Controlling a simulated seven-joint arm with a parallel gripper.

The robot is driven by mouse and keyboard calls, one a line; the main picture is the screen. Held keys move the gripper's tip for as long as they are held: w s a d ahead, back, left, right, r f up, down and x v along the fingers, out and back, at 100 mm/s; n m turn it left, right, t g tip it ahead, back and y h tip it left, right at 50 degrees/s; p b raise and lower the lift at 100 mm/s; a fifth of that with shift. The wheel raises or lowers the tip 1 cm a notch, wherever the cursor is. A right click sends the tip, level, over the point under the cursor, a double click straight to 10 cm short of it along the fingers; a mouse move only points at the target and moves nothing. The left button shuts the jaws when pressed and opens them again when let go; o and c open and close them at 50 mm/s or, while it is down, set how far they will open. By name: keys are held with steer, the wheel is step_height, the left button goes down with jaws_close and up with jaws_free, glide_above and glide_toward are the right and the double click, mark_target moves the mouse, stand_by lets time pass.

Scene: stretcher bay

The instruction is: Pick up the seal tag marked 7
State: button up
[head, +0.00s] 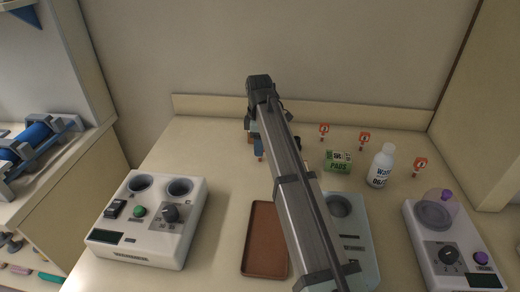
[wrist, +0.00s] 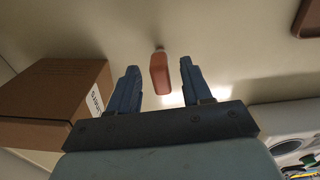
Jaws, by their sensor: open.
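Three small red-orange tags with pale faces stand at the back right of the counter in the head view: one left (head: 324,131), one in the middle (head: 364,138) and one right (head: 420,164). Their markings are too small to read, so I cannot tell which is 7. My gripper (wrist: 160,86) is open, its two blue fingers apart. A reddish, bottle-like object (wrist: 160,72) shows between the fingers in the wrist view; I cannot tell how far beyond them it is. In the head view my gripper is left of the tags, partly hidden by my arm.
A green pads box (head: 338,161) and white bottle (head: 381,167) stand among the tags. A brown tray (head: 265,262), white device (head: 150,240), grey-green panel (head: 352,235) and right-hand device (head: 448,240) fill the front. A cardboard box (wrist: 50,95) is close left of my fingers.

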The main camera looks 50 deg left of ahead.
step_height(320, 180, down, 4)
steer(key=shift+d+r, duration=0.15)
steer(key=shift+r, duration=0.1)
jaws_close()
stand_by(0.3)
